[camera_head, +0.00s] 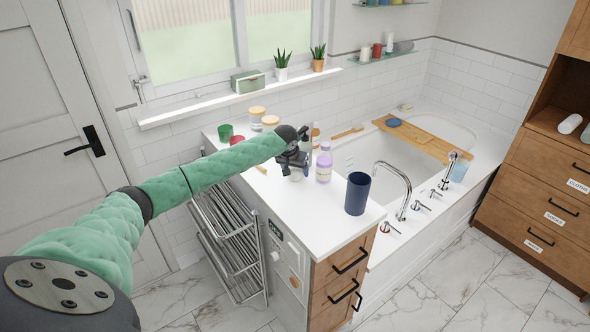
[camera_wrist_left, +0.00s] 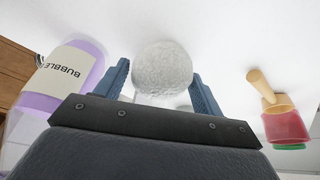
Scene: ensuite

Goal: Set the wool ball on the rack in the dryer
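The wool ball (camera_wrist_left: 163,70) is pale and rough, and rests on the white counter between my left gripper's two blue fingers in the left wrist view. My left gripper (camera_head: 293,166) reaches down over the counter in the head view and mostly hides the ball there. Its fingers (camera_wrist_left: 162,88) are spread, one on each side of the ball; firm contact is not visible. A white dryer front with knobs (camera_head: 287,262) shows in the counter's side. Metal bars of a rack (camera_head: 228,238) stand out beside it; whether they belong to the dryer is unclear. My right gripper is out of view.
A purple bubble bottle (camera_head: 324,168), also in the left wrist view (camera_wrist_left: 66,75), stands close to the gripper. A dark blue cup (camera_head: 357,193) is near the counter's front.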

